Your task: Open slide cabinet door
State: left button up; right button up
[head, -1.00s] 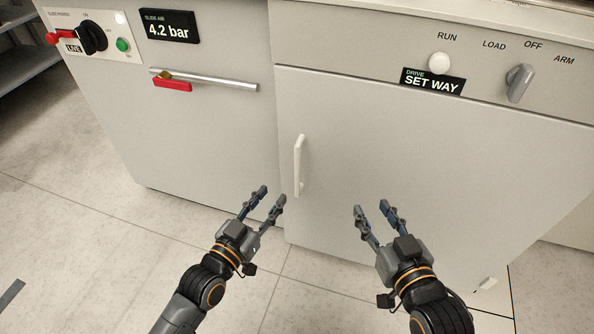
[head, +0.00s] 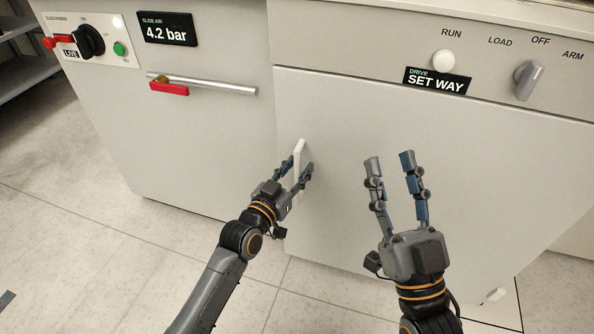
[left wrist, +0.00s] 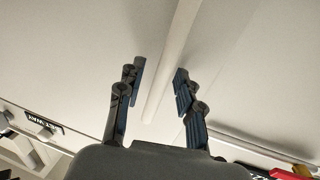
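A large pale grey cabinet door (head: 440,180) is closed flat in the cabinet front, under the panel marked SET WAY. Its white upright bar handle (head: 300,150) is near the door's left edge. My left gripper (head: 296,168) is open with a finger on each side of the handle. In the left wrist view, the handle (left wrist: 172,65) runs between the spread fingertips (left wrist: 160,75), with gaps on both sides. My right gripper (head: 390,160) is open and empty in front of the door, right of the handle.
The left cabinet front carries a metal rail with a red lever (head: 170,88), a black rotary switch (head: 90,40) and a 4.2 bar display (head: 168,28). A grey selector knob (head: 528,78) and white button (head: 444,61) are above the door. Tiled floor (head: 80,250) lies clear at left.

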pick_arm(q)
grip_shut()
dwell(0.4)
